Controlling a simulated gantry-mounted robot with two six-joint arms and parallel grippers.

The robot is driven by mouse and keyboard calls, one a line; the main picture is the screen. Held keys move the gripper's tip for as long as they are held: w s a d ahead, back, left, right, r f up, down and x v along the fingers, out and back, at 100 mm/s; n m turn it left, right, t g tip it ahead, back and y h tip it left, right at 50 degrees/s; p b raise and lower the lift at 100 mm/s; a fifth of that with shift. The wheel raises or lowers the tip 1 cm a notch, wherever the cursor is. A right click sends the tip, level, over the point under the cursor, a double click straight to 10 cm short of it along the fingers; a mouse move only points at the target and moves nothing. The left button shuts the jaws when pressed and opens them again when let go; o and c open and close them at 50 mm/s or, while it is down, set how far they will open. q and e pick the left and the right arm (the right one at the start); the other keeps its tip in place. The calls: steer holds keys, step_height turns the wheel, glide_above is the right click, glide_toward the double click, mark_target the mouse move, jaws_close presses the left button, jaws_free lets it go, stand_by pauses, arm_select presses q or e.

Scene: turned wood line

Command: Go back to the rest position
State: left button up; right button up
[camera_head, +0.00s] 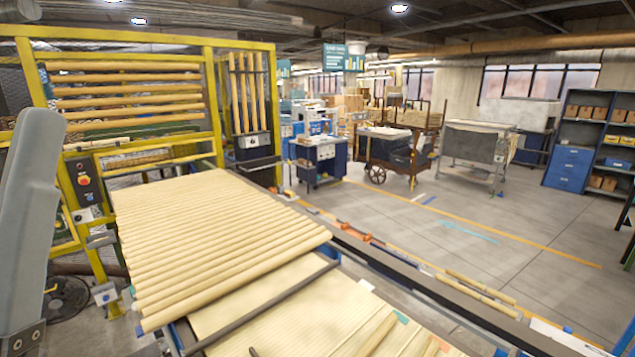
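A grey arm link, which appears to be part of my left arm (32,190), stands nearly upright at the left edge of the head view. A dark bolted bracket shows at its lower end. It appears apart from the wooden rods (210,235) lying side by side on the line to its right. Neither of my grippers shows in this view. My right arm does not show either.
A dark bar (262,308) crosses the line in front of the rods. A few loose rods lie on the pale lower surface (290,325) and the right rail (468,293). A yellow guard frame (212,105) stands behind. The grey floor (400,205) at right is largely clear.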

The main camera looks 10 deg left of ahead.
arm_select(q)
steer(key=w+d+f+n+g+h, duration=0.1)
steer(key=w+d+f+g+h, duration=0.1)
steer(key=w+f+h, duration=0.15)
step_height(320, 180, up, 20)
steer(key=n+p, duration=0.1)
steer(key=p, duration=1.9)
steer(key=shift+w+a+r+n+g, duration=0.2)
steer(key=shift+w+a+n+g, duration=0.05)
steer(key=shift+a+n+g, duration=0.05)
